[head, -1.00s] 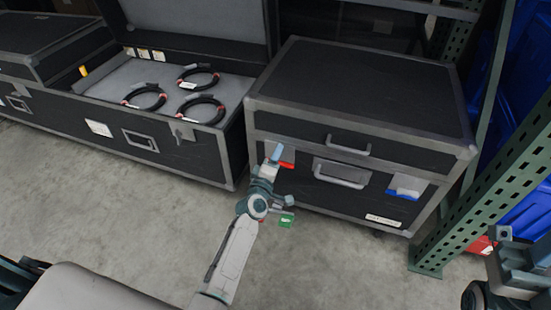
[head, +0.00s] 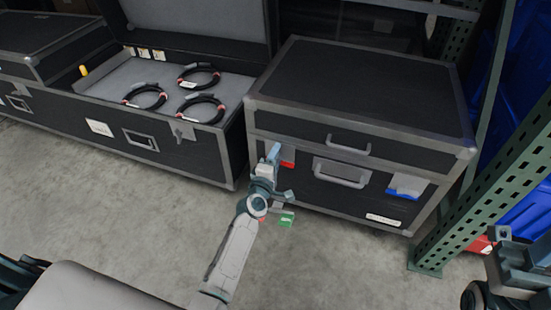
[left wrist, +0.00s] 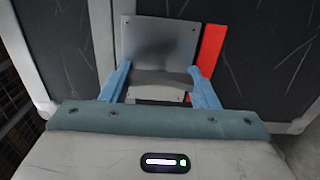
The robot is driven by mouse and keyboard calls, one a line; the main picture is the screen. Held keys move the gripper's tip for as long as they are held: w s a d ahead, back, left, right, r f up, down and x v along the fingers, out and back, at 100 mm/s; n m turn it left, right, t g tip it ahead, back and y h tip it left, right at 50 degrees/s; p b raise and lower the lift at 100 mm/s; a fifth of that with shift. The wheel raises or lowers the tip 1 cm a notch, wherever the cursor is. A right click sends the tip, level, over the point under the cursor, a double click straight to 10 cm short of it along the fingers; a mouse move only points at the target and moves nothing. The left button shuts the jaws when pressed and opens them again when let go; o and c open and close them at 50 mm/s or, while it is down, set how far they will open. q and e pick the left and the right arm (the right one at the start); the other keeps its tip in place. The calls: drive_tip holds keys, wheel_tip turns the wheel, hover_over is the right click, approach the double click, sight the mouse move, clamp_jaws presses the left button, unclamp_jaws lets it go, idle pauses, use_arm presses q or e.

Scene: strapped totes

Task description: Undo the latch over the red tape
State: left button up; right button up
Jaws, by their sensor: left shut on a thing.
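The black case (head: 352,150) on the right has a grey metal latch over red tape (head: 288,164) at the left of its front. The left wrist view shows the latch plate (left wrist: 158,38) flat on the case, with the red tape (left wrist: 211,50) to its right. My left gripper (head: 273,153) is at this latch. Its two blue fingers (left wrist: 163,84) are shut on the latch's lower part, one at each side. In the head view the gripper hides most of the latch. My right gripper's fingers do not show.
A second latch over blue tape (head: 406,191) and a handle (head: 341,173) are on the same front. An open case (head: 180,148) with several cable coils stands to the left. A green perforated rack post (head: 484,195) stands close on the right.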

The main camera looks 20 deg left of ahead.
use_arm(q)
drive_tip(key=o, duration=1)
drive_tip(key=shift+s, duration=0.1)
drive_tip(key=s, duration=1)
drive_tip(key=shift+s+a+b, duration=0.2)
drive_tip(key=shift+s+b, duration=0.15)
